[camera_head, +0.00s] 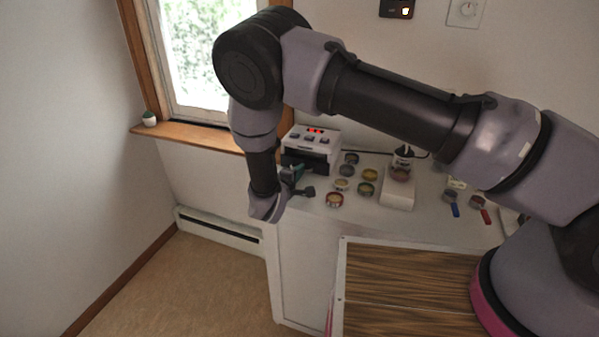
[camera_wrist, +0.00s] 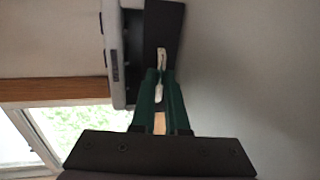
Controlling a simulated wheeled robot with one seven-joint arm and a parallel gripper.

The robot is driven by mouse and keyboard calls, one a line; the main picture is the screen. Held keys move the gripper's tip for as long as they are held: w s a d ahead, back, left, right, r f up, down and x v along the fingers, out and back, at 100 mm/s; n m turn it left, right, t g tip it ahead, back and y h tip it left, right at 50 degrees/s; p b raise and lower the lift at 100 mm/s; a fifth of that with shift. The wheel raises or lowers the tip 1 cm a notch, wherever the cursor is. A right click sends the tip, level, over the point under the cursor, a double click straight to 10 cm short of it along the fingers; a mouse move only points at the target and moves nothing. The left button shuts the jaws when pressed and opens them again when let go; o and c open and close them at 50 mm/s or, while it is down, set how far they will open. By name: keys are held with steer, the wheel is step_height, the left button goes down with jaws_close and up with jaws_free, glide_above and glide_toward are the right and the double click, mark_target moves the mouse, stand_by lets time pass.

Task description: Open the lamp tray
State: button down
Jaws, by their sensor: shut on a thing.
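The lamp (camera_head: 318,139) is a white box with red lights and buttons on top, at the left end of the white counter. Its black tray (camera_head: 305,163) faces my gripper; the tray's dark panel (camera_wrist: 165,22) also shows in the wrist view, beside the lamp's pale body (camera_wrist: 113,55). A pale handle (camera_wrist: 161,60) on the panel lies between my green fingers. My gripper (camera_wrist: 160,82) is shut on this handle. In the head view my gripper (camera_head: 296,172) is low in front of the lamp, partly hidden by my wrist. I cannot tell exactly how far out the tray is.
Several round coloured jars (camera_head: 334,199) stand right of the lamp, close to my gripper. A white stand (camera_head: 397,195) holds another jar. Blue-tagged (camera_head: 455,210) and red-tagged (camera_head: 486,216) items lie farther right. The window sill (camera_head: 190,136) is behind left; the floor at left is clear.

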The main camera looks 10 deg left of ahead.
steer(key=v, duration=0.4)
steer(key=f+v, duration=0.1)
steer(key=v, duration=0.2)
steer(key=f+v, duration=0.1)
steer(key=v, duration=0.3)
steer(key=shift+s+a+f, duration=0.1)
steer(key=shift+s+f, duration=0.05)
steer(key=shift+s, duration=0.4)
steer(key=c, duration=0.9)
jaws_free()
steer(key=v, duration=1)
steer(key=shift+s+a, duration=0.15)
steer(key=shift+s, duration=0.2)
